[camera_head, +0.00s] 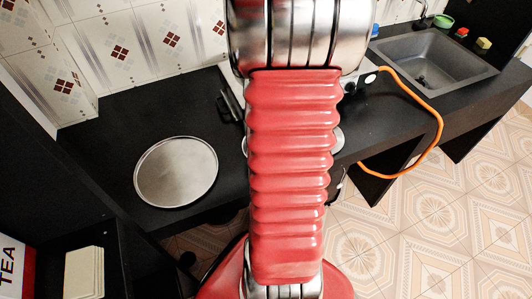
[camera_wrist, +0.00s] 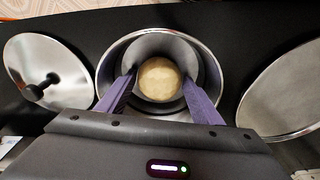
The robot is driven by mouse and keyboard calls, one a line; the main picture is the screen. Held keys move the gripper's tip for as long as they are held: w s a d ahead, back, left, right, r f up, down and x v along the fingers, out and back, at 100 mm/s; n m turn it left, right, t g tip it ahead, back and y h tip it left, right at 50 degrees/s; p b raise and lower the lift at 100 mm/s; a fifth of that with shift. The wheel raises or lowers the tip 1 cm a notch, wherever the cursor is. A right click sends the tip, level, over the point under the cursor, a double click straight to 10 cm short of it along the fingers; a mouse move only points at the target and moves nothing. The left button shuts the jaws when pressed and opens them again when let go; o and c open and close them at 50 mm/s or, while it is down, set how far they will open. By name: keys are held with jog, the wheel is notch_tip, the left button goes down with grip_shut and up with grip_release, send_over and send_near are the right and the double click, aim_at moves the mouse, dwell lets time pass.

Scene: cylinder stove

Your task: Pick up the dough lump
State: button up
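The dough lump (camera_wrist: 160,84) is a round, pale beige ball inside a round metal pot (camera_wrist: 107,72) in the wrist view. My gripper (camera_wrist: 159,76) has two purple fingers, spread apart and reaching over the pot's near rim. One fingertip is on each side of the dough, with what look like small gaps; I cannot tell how deep they reach. In the head view my red arm covers the middle, so the dough and my gripper are hidden there.
A metal lid with a black knob (camera_wrist: 42,90) lies left of the pot. A round metal tray (camera_wrist: 284,94) lies to its right; a round tray also shows in the head view (camera_head: 176,172) on the black counter (camera_head: 110,122). A sink (camera_head: 432,66) and orange hose (camera_head: 436,112) are at right.

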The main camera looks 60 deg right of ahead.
jog(key=c, duration=0.8)
jog(key=shift+o, duration=0.2)
jog(key=shift+r, duration=0.15)
notch_tip(320, 180, up, 10)
dwell(0.6)
